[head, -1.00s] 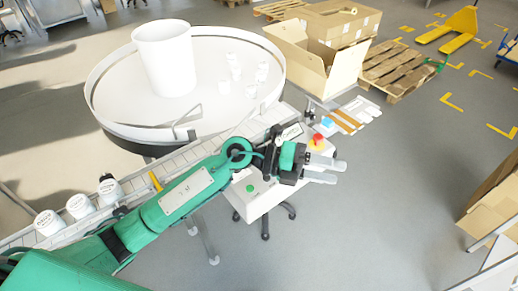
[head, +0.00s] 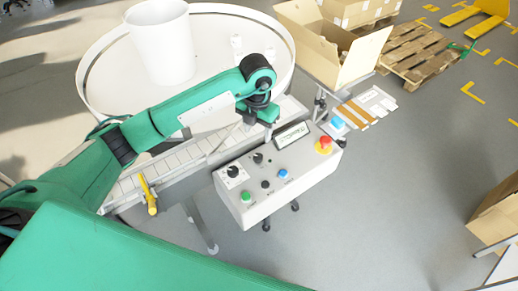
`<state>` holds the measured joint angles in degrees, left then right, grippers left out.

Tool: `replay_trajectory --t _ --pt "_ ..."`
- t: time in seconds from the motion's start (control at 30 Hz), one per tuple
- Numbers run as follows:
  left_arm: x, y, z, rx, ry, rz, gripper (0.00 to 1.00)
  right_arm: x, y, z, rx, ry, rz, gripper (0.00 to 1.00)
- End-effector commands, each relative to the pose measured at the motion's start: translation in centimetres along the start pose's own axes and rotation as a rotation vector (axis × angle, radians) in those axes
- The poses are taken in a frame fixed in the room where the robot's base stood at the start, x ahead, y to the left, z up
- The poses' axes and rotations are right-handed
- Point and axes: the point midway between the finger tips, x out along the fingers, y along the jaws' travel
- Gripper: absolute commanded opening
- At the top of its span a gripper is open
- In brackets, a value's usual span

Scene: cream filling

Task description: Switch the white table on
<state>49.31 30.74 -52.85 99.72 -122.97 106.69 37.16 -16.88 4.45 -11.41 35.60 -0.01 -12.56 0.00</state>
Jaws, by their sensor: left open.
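The round white table (head: 212,58) with a raised rim is at the upper left, partly hidden by my left arm. In front of it stands a white control box (head: 262,207) with a green button (head: 246,197), a blue button (head: 283,173), black knobs (head: 233,171), a small display (head: 292,134) and a red emergency stop button (head: 324,146) on yellow. My left gripper (head: 250,121) points down above the conveyor edge, just behind the box and left of the display. It is open, with its fingers mostly hidden by the wrist. My right gripper is out of view.
A white drum (head: 160,42) rises over the table, with a few white jars (head: 237,45) behind my arm. A slatted conveyor (head: 160,162) runs along the table front. An open cardboard box (head: 340,50) stands behind the control box.

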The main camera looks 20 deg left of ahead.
Motion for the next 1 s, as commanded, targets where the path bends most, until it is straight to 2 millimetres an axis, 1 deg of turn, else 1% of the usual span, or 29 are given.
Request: replay_trajectory --t 0.03,0.1,0.2,0.27,0.4,0.5,0.6,0.7,0.97,1.0 --pt "0.8 -0.1 -0.1 -0.001 0.005 -0.001 0.52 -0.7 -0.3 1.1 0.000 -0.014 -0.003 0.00" --pt "2.2 -0.1 -0.1 -0.001 0.005 -0.003 0.52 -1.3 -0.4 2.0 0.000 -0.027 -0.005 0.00" --pt "4.4 -0.1 -0.1 -0.001 0.005 -0.003 0.52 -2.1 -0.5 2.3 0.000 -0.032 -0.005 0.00" --pt "5.7 -0.2 -0.1 0.000 0.005 -0.004 0.52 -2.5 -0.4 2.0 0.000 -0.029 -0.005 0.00" --pt "8.4 -0.1 -0.1 0.000 0.004 -0.003 0.52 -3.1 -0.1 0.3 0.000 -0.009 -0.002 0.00" --pt "9.8 -0.2 -0.1 0.000 0.002 -0.004 0.52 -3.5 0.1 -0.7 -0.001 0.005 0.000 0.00" --pt "10.9 -0.2 -0.1 0.001 0.002 -0.004 0.52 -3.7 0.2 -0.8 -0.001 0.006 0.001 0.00" --pt "11.4 -0.2 0.0 0.001 0.000 -0.004 0.52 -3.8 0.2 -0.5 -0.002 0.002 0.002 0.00" --pt "11.6 -0.1 0.0 0.002 -0.002 -0.004 0.52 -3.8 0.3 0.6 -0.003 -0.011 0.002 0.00" --pt "11.6 -0.1 0.0 0.002 -0.001 -0.004 0.50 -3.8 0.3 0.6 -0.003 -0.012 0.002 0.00"
